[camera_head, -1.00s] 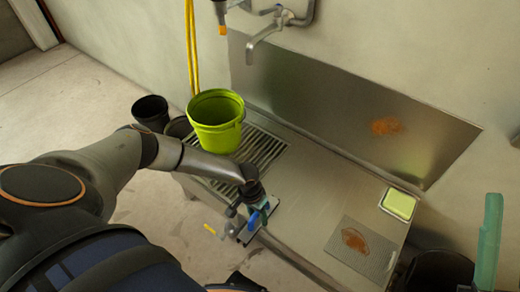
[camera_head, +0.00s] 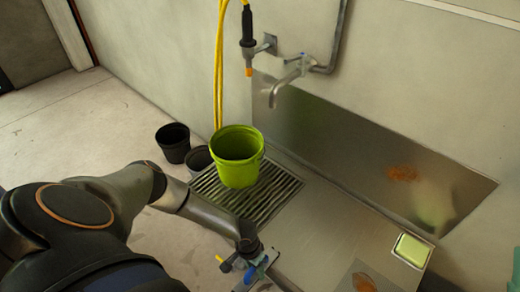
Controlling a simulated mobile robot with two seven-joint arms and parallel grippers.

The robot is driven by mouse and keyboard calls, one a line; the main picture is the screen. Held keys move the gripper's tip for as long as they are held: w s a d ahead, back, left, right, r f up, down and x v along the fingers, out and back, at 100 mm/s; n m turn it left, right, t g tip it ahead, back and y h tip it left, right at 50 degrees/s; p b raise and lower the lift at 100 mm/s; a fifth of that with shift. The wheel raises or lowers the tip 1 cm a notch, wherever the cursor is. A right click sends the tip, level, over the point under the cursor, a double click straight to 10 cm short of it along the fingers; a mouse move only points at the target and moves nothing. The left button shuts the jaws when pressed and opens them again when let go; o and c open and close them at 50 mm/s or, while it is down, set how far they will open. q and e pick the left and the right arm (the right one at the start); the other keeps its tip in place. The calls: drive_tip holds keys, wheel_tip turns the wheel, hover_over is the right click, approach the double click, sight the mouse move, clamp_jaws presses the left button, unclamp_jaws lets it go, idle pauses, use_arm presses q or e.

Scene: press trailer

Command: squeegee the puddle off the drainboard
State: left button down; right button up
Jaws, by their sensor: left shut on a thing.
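The steel drainboard (camera_head: 318,222) runs from the slatted grate toward the lower right. I cannot make out a distinct puddle on it. My left gripper (camera_head: 247,264) is at the drainboard's front edge, below the grate. It is shut on a blue-handled tool (camera_head: 263,266), which looks like the squeegee. The gripper and the frame's lower edge partly hide the tool, and I cannot tell whether it touches the board. My right gripper is not in view.
A green bucket (camera_head: 238,158) stands on the slatted grate (camera_head: 275,190). A tap (camera_head: 284,88) and a hanging sprayer (camera_head: 248,40) are above. A yellow-green sponge (camera_head: 411,250) sits in a tray at right. Black pots (camera_head: 173,142) stand on the floor. The middle drainboard is clear.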

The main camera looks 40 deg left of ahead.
use_arm(q)
drive_tip(key=shift+r+p, duration=0.4)
drive_tip(key=shift+r, duration=0.1)
wheel_tip(320, 180, up, 5)
drive_tip(key=p, duration=0.4)
drive_tip(key=shift+w+r, duration=0.1)
drive_tip(key=shift+r+p, duration=0.1)
drive_tip(key=shift+p, duration=0.25)
drive_tip(key=shift+r+p, duration=1.2)
drive_tip(key=shift+r, duration=0.25)
drive_tip(key=shift+f, duration=0.1)
